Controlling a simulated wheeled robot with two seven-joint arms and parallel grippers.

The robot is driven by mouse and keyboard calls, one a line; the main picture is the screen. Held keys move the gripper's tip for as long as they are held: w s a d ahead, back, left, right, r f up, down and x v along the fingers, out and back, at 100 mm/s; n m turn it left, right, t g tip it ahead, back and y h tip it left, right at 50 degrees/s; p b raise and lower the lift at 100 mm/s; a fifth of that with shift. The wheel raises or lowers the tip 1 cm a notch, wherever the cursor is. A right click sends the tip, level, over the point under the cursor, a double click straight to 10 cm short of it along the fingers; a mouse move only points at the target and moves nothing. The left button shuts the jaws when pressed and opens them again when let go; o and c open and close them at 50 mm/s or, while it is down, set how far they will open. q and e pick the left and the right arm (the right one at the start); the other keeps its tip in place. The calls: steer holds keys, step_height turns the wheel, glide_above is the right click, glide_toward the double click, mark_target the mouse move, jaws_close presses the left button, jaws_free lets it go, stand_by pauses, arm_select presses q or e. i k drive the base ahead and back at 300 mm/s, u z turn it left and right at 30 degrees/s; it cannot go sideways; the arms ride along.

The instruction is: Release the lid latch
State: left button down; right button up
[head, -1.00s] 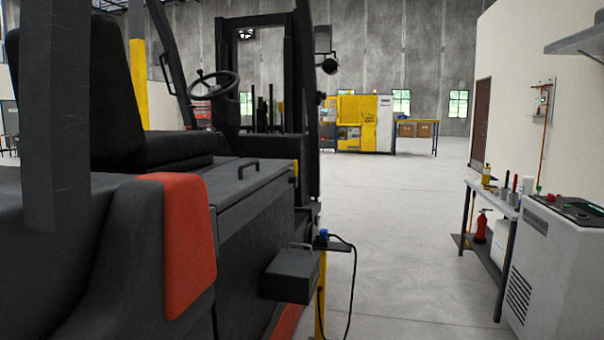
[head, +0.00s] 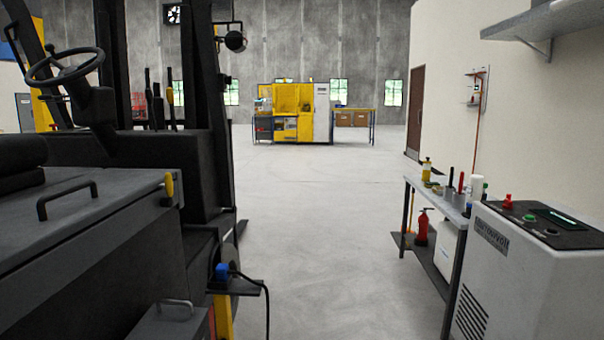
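A forklift fills the left of the head view. Its dark grey lid (head: 95,228) is closed flat and carries a black bar handle (head: 67,199). A small yellow latch (head: 169,186) sits at the lid's right edge, close to the corner. It looks upright, but I cannot tell its exact position. Neither of my grippers is in view.
A blue connector (head: 222,271) with a black cable sits on a yellow post (head: 223,318) beside the forklift. A grey box with a handle (head: 170,323) is below. A workbench (head: 428,190) and white charger (head: 525,270) stand right. The floor between (head: 310,230) is clear.

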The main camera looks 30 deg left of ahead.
mark_target(168, 179)
steer(key=z, duration=0.15)
steer(key=i, duration=2.6)
steer(key=u, duration=1.75)
steer(key=i, duration=1.25)
steer(key=u, duration=1.15)
